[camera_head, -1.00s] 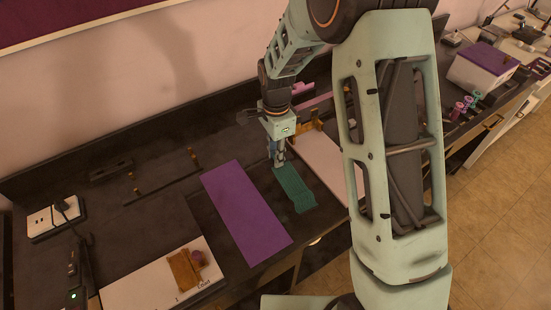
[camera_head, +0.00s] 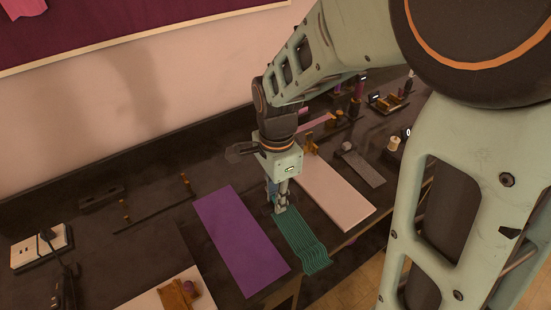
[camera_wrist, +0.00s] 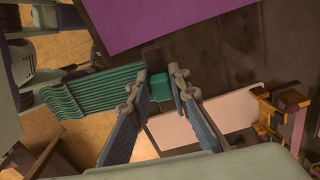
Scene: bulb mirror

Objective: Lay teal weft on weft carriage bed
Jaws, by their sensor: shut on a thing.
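The teal weft (camera_head: 303,242) is a flat ribbed strip. In the head view it runs from my gripper (camera_head: 279,205) toward the table's front edge, and its near end curves down. My gripper is shut on its far end. In the wrist view the weft (camera_wrist: 95,92) stretches left from my gripper (camera_wrist: 158,86), with a teal block (camera_wrist: 160,88) between the fingers. In the head view it appears over the dark gap between a purple panel (camera_head: 240,239) and a pale panel (camera_head: 330,188). I cannot tell which surface is the weft carriage bed, or the weft's exact height.
The purple panel lies close on the left and the pale panel on the right. A wooden fitting (camera_head: 312,145) stands at the pale panel's far end. A wooden block (camera_head: 178,296) sits front left. A grey bar (camera_head: 362,168) lies right. Dark tabletop at left is largely clear.

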